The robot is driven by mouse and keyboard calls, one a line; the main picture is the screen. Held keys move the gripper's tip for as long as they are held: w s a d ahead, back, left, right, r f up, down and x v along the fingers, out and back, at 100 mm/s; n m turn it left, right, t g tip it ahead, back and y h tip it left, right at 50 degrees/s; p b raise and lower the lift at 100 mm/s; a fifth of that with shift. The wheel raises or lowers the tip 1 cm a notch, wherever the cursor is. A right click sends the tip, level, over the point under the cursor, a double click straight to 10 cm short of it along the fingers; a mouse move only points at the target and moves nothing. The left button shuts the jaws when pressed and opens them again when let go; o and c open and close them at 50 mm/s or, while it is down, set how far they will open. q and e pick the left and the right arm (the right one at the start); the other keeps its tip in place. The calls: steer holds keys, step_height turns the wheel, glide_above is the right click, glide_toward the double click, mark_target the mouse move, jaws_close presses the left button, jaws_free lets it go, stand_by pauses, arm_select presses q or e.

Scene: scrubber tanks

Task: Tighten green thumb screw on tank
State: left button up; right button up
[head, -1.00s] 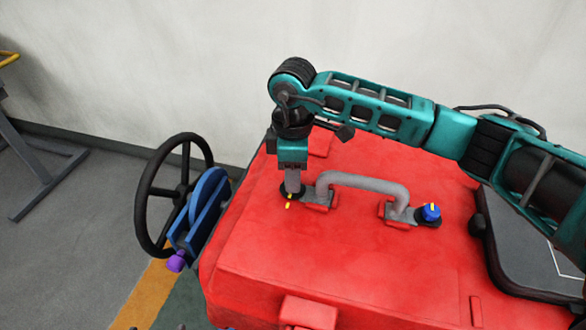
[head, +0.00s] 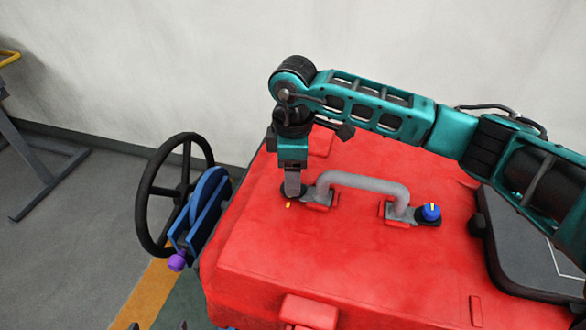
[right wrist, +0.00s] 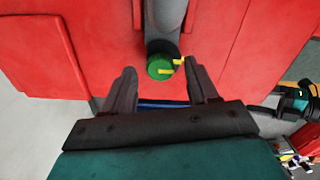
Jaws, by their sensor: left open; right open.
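The green thumb screw (right wrist: 154,65) is on the red tank (head: 250,240), at the end of the grey handle (head: 362,181). It bears a yellow mark, and a second yellow mark lies close beside it, slightly offset. My right gripper (right wrist: 159,67) is open, with one finger on each side of the screw and a gap to each. In the head view, my right gripper (head: 292,190) points down at the handle's left end and hides the screw. Only dark tips of my left gripper (head: 158,327) show at the bottom edge; it is open.
A blue knob (head: 431,212) is at the handle's right end. A black handwheel (head: 150,195) with a blue bracket and purple knob (head: 176,262) stands left of the tank. A dark panel (head: 525,240) is at the right. Open floor lies at the left.

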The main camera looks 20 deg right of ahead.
step_height(320, 180, up, 13)
stand_by(0.4)
steer(key=shift+f, duration=0.1)
stand_by(0.3)
